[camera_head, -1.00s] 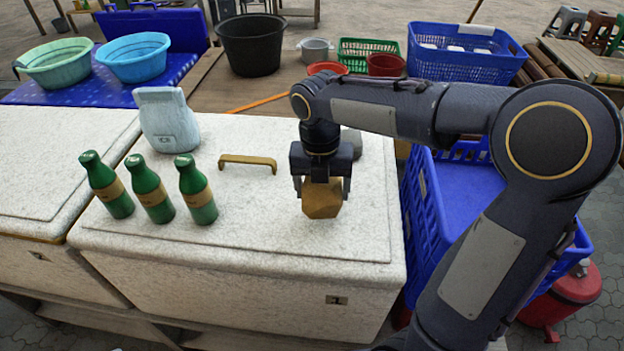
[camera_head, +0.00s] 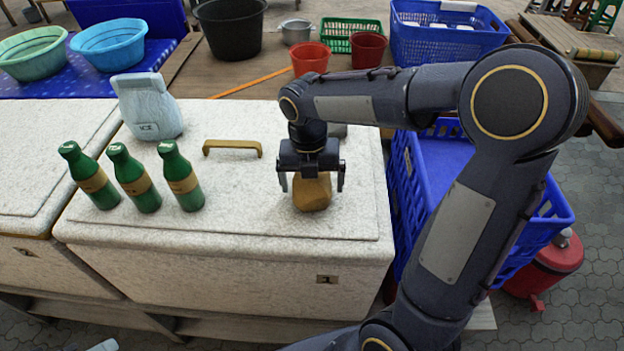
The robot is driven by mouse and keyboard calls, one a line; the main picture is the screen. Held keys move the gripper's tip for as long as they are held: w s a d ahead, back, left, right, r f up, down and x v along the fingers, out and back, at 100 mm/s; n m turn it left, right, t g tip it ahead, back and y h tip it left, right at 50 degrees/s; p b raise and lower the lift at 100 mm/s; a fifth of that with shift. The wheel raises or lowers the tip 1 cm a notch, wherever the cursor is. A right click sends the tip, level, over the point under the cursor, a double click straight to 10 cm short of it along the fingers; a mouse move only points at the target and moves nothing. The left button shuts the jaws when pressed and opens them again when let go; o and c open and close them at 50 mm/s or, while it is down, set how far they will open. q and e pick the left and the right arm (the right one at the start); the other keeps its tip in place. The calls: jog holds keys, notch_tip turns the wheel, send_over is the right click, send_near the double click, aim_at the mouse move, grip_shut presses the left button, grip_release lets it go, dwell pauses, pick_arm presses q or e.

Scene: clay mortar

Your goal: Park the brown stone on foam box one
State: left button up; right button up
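The brown stone (camera_head: 312,192) sits on the white lid of a foam box (camera_head: 225,262), toward the right side of its top. The gripper body hides the stone's upper back. My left gripper is not in view.
Three green bottles (camera_head: 134,178), an ice bag (camera_head: 147,106) and a brass handle (camera_head: 232,148) are on the same lid. A grey object (camera_head: 337,130) is partly hidden behind my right gripper. Blue crates (camera_head: 408,180) stand to the right. The lid's front middle is clear.

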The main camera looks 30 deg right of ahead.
jog(key=shift+r, duration=0.1)
jog(key=r, duration=1.1)
jog(key=shift+w+a, duration=0.2)
jog(key=shift+a, duration=0.05)
jog(key=shift+r, duration=0.35)
jog(key=shift+s+r+m, duration=0.15)
jog(key=shift+s+m, duration=0.05)
jog(key=shift+m, duration=0.1)
jog(key=s+f+m+t+y, duration=0.1)
jog(key=s+m, duration=0.4)
jog(key=m, duration=0.5)
jog(key=s+a+f+m+t+y, duration=0.1)
jog(key=s+f+m+t+y, duration=0.1)
jog(key=s+m, duration=0.4)
jog(key=s+a+f+m+t+y, duration=0.1)
jog(key=s+f+m+t, duration=0.2)
jog(key=m, duration=1.2)
jog(key=shift+s+a+f, duration=0.15)
jog(key=shift+s+f, duration=0.8)
jog(key=shift+s, duration=0.65)
